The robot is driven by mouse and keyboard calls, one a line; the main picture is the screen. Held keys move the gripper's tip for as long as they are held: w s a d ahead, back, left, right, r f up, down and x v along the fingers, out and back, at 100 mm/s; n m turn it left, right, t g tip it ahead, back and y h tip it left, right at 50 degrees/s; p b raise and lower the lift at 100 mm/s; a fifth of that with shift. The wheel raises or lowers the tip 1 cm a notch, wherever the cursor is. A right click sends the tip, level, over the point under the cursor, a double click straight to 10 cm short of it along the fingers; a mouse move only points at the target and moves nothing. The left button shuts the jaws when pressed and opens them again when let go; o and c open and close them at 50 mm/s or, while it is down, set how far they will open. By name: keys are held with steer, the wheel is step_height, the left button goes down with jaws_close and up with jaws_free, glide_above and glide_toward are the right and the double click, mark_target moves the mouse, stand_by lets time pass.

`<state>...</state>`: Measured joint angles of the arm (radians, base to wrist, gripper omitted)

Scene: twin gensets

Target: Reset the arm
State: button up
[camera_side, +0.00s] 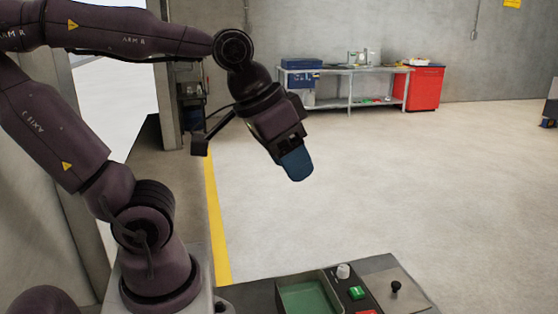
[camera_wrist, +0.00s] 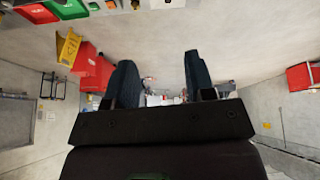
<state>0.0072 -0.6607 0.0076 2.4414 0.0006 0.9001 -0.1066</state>
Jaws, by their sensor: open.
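My gripper (camera_side: 297,164) hangs in the air in the side view, tilted down and to the right, above open floor and clear of the console. In the wrist view my gripper (camera_wrist: 161,82) shows two dark blue fingers spread apart with nothing between them. In the side view the fingers overlap, so the gap does not show. My arm is bent, raised from its base at the left and reaching right.
A console (camera_side: 377,272) with a green tray (camera_side: 306,298), a white knob (camera_side: 343,271), a green button (camera_side: 357,292) and a black-knobbed lever (camera_side: 396,287) stands at the bottom. A workbench (camera_side: 348,75) and red cabinet (camera_side: 425,88) stand at the back wall. The floor between is clear.

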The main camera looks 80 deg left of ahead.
steer(key=shift+s+f+m, duration=0.25)
steer(key=shift+s+m, duration=0.35)
steer(key=shift+s, duration=0.25)
